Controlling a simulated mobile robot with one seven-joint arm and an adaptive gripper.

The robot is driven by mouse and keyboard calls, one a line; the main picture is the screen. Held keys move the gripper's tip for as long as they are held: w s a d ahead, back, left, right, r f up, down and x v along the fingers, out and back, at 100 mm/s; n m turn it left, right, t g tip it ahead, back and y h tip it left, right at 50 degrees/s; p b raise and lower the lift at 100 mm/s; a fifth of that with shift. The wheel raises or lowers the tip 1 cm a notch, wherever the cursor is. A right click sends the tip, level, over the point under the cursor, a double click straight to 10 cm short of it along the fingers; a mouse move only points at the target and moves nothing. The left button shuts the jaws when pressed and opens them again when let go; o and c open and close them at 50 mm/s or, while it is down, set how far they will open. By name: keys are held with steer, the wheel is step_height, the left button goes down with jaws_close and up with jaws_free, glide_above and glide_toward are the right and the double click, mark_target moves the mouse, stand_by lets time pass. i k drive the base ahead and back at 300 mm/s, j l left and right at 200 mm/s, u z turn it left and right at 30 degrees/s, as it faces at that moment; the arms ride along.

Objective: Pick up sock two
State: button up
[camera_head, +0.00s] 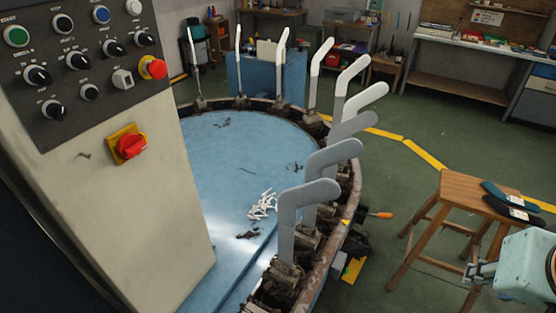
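Two dark socks lie on the wooden stool (467,188) at the right. One is a dark teal sock (507,193) toward the back. The other is a black sock (505,208) in front of it, with a pale label on it. I cannot tell which is sock two. My gripper (474,272) shows at the lower right edge, in front of the stool and apart from the socks in the picture. Its fingers are small and partly cut off from clear view, so I cannot tell whether they are open or shut. No sock shows in it.
A round blue machine table (225,165) carries several upright grey and white foot forms (290,215) around its rim. A control panel (75,70) with a red knob stands at the left. An orange-handled tool (379,215) sticks out beside the rim. Green floor is free behind the stool.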

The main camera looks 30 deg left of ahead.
mark_target(514, 200)
steer(key=u, duration=2.65)
steer(key=z, duration=2.95)
steer(key=i+z, duration=0.2)
steer(key=i+l, duration=0.6)
